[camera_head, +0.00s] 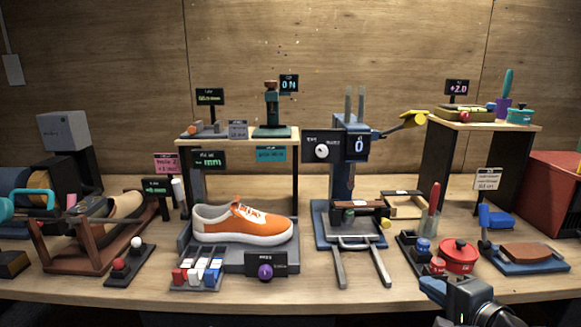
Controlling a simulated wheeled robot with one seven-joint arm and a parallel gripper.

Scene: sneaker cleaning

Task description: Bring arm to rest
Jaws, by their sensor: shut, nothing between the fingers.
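My gripper (434,286) shows at the bottom right, low in front of the table's front edge, with part of my arm behind it cut off by the frame. Its fingers are shut and hold nothing. An orange and white sneaker (250,221) sits upright on a grey stand under the small shelf, well to the left of my gripper. The red round pot (459,255) stands on the table just above my gripper in the picture; I cannot tell the gap between them.
The wooden table (330,292) is crowded. A blue press (342,165) stands at the centre. A brush on a blue tray (528,252) lies at the right, with a red bin (553,190) behind it. A tall shelf (484,126) stands at the back right.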

